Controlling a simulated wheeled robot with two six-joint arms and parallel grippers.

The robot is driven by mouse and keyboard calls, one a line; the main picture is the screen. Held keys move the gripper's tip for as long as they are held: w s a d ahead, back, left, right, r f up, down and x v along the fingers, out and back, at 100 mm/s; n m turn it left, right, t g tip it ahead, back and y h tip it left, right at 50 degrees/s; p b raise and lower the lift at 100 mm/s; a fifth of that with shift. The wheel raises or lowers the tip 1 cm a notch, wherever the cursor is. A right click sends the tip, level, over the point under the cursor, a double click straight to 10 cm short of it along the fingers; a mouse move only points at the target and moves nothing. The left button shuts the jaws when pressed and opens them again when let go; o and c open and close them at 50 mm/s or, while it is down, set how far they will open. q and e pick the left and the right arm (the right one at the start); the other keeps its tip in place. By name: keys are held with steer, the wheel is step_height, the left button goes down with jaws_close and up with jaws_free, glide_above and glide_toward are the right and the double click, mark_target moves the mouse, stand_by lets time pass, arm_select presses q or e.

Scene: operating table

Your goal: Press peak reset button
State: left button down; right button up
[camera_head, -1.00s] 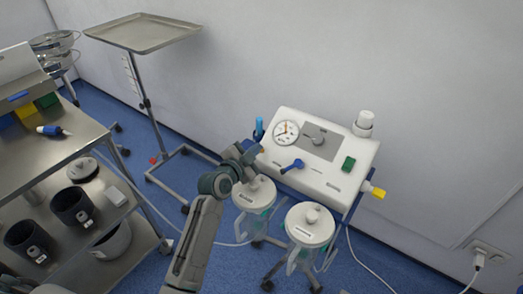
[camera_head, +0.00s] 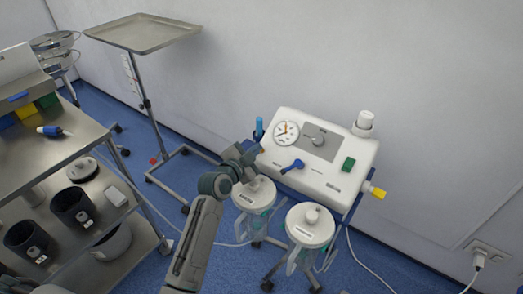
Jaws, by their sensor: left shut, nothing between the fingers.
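A white suction machine (camera_head: 318,184) stands by the wall on a wheeled stand. Its top face carries a round dial gauge (camera_head: 286,132), a grey panel with a knob (camera_head: 318,141), a blue lever (camera_head: 292,166) and a green switch (camera_head: 348,164). No button marked peak reset can be made out at this size. My left gripper (camera_head: 249,154) is shut and empty at the machine's left edge, just below and left of the gauge. It covers part of that edge, and I cannot tell whether it touches it. My right gripper is not in view.
Two lidded canisters (camera_head: 311,224) hang in front of the machine, one close to my left arm. A steel cart (camera_head: 62,160) with several containers stands at the left. A tray stand (camera_head: 143,32) stands behind. White cables run over the blue floor.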

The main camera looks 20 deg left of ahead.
arm_select(q)
steer(key=shift+f, duration=0.15)
stand_by(0.6)
steer(key=shift+w+d+f+b, duration=0.1)
steer(key=shift+w+f+b, duration=0.15)
steer(key=shift+b, duration=0.25)
steer(key=shift+s, duration=0.1)
steer(key=shift+d+f+b, duration=0.15)
steer(key=shift+f+b, duration=0.45)
steer(key=shift+f, duration=0.1)
stand_by(0.7)
steer(key=shift+r, duration=0.15)
steer(key=shift+s+r+p, duration=0.1)
steer(key=shift+r+p, duration=0.1)
steer(key=shift+p, duration=0.25)
steer(key=shift+r, duration=0.2)
